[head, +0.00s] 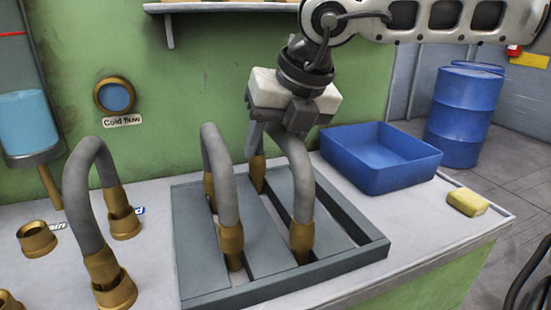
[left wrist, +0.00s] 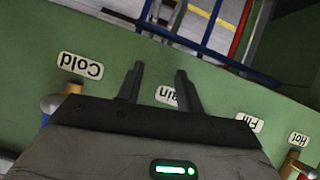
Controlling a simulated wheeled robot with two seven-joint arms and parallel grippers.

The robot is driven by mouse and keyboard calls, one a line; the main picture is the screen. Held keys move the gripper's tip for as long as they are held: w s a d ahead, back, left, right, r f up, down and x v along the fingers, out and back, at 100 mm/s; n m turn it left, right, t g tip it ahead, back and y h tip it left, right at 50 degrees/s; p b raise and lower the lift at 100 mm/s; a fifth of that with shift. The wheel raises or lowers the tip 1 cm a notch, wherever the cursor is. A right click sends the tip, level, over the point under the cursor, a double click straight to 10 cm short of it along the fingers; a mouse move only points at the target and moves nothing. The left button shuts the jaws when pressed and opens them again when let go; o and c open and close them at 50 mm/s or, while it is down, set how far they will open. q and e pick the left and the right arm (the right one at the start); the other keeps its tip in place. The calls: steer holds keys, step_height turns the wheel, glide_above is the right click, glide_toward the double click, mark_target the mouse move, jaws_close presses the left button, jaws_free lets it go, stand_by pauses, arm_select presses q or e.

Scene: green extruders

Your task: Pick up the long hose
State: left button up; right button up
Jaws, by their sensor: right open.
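Two grey hoses with brass ends stand bent in an arch in a grey slotted rack: a left one (head: 223,180) and a right one (head: 298,170). A third grey hose (head: 80,190) arches between brass fittings on the counter at left. I cannot tell for sure which is the long hose. My right gripper (head: 272,132) is open, pointing down at the top of the right rack hose, with one finger at its left side; the other finger is hidden. My left gripper (left wrist: 158,85) shows in the left wrist view, fingers apart and empty, away from the hoses.
A blue bin (head: 378,160) and a yellow sponge (head: 467,202) lie on the counter right of the rack (head: 180,245). An empty brass fitting (head: 37,238) is at left. Blue barrels (head: 460,115) stand behind. Labelled fittings line the green panel in the left wrist view.

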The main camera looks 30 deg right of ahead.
jaws_close()
steer(key=shift+r, duration=0.1)
